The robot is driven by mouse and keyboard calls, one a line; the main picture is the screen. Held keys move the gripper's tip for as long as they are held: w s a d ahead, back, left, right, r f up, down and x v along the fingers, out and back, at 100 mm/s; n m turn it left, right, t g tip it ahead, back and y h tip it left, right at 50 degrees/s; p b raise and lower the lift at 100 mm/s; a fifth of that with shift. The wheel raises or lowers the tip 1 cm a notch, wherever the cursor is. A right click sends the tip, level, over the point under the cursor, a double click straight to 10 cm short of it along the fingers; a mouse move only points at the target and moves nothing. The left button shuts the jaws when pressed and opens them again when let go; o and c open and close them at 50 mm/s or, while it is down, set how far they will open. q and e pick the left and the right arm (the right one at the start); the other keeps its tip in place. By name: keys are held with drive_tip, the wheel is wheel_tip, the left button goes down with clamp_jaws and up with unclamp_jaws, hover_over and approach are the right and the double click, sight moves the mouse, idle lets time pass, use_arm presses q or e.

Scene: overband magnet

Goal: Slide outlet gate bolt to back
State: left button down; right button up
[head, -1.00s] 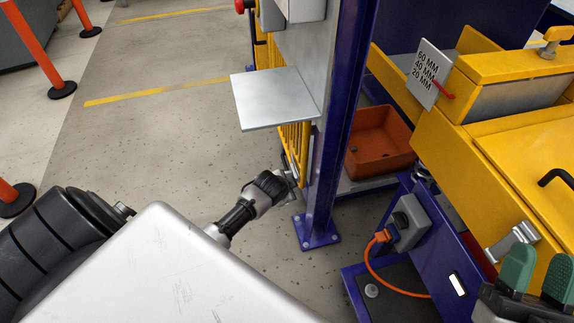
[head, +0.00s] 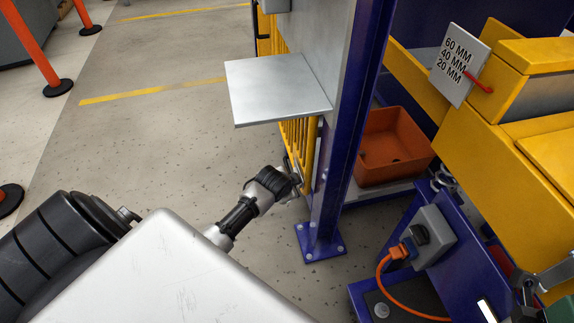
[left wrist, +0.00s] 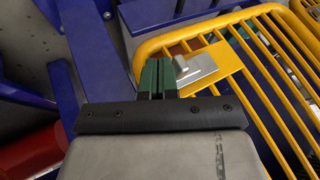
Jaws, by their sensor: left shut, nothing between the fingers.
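The yellow barred gate (left wrist: 248,70) fills the right of the left wrist view. A steel bolt on a plate (left wrist: 198,66) is fixed to its yellow panel. My left gripper (left wrist: 158,68) is shut and empty, its green fingertips just left of the bolt; I cannot tell if they touch it. In the head view, the left gripper (head: 297,178) is low beside the gate (head: 296,135) and the blue post; the bolt is mostly hidden there. A small part of my right gripper (head: 522,284) shows at the lower right edge; its jaw opening is unclear.
A blue post (head: 338,150) stands just right of my left gripper, with a steel shelf plate (head: 275,88) above it. An orange bin (head: 392,150), an orange-cabled box (head: 425,235) and yellow machine housing (head: 500,150) lie right.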

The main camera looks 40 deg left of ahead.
use_arm(q)
drive_tip(key=shift+w+a+r, duration=0.15)
drive_tip(key=shift+w+r, duration=0.05)
drive_tip(key=w+a, duration=0.2)
drive_tip(key=a, duration=0.1)
drive_tip(key=shift+w+a+r, duration=0.1)
drive_tip(key=shift+w+a, duration=0.05)
drive_tip(key=shift+w, duration=0.2)
